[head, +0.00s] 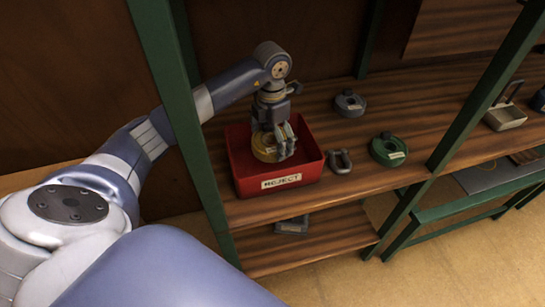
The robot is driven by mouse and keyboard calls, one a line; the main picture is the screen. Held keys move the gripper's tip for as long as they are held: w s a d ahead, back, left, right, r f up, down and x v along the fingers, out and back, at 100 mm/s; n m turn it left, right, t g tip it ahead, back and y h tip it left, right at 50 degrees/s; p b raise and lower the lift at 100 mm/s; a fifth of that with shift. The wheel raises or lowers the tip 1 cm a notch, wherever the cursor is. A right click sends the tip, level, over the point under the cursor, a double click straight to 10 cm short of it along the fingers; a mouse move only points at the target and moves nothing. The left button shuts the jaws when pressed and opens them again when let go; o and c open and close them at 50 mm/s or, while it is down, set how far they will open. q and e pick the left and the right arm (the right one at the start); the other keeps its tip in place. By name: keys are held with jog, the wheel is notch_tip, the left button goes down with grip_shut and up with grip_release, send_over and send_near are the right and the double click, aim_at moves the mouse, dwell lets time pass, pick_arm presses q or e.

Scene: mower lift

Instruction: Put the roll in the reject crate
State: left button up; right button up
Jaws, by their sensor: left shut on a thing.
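The red reject crate (236,165) stands on the wooden shelf at the left, with a "REJECT" label on its front. A yellow roll (263,148) with a pale label is at the crate's opening, inside its walls as seen from here. My left gripper (285,148) reaches down over the crate and is shut on the yellow roll. I cannot tell whether the roll touches the crate floor. The fingers hide the roll's right part. My right gripper is not in view.
Green posts (470,115) frame the shelf. A metal tray (505,117) stands farther right.

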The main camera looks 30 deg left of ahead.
aim_at(272, 147)
pick_arm(q)
notch_tip(272, 147, down, 3)
notch_tip(272, 147, down, 3)
jog(key=shift+f+p, duration=0.1)
jog(key=shift+p, duration=0.45)
jog(key=shift+f, duration=0.25)
jog(key=o, duration=1.4)
jog(key=shift+f, duration=0.1)
jog(key=shift+o, duration=0.2)
